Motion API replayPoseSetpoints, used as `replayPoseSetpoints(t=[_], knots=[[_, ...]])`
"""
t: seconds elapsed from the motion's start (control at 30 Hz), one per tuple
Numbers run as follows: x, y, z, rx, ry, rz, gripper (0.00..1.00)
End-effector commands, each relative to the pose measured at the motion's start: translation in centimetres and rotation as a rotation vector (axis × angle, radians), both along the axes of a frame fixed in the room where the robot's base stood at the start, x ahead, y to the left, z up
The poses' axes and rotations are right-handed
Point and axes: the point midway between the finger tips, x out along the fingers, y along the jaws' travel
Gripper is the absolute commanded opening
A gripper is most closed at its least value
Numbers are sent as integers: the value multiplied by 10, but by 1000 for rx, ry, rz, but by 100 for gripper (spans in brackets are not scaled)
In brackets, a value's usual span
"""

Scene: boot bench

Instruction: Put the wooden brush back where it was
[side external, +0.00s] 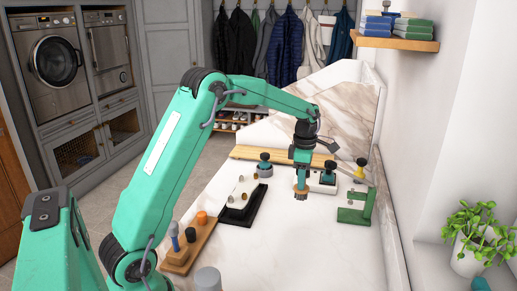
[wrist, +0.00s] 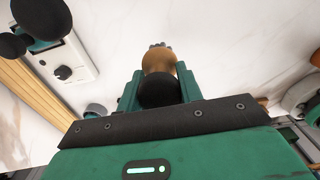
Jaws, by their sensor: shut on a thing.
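My gripper (side external: 301,180) is over the middle of the pale marble bench, pointing down, with its fingers closed around the wooden brush (side external: 301,194). In the wrist view, the brush's brown wooden part (wrist: 158,62) and a round black part (wrist: 157,93) sit between the teal fingers of my gripper (wrist: 160,84). A small greyish tip shows beyond the wood. Much of the brush is hidden by the fingers. I cannot tell whether its lower end touches the bench.
A wooden rack (side external: 203,238) with several items stands front left. A black tray (side external: 238,218) holding a pale piece with brown knobs is left of my gripper. A green stand (side external: 357,212) is at the right. A white box (side external: 323,186) and a wooden board (side external: 275,155) lie behind.

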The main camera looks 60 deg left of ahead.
Motion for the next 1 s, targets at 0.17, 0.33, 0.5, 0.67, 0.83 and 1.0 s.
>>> replayPoseSetpoints(t=[0.17,0.33,0.5,0.67,0.83,1.0], knots=[[3,30,-18,-1,2,4,13],[8,57,-35,-1,1,3,13],[11,80,-49,0,0,2,13],[12,91,-55,0,0,1,13],[13,93,-56,1,-1,-1,13],[12,93,-63,-1,2,0,13]])
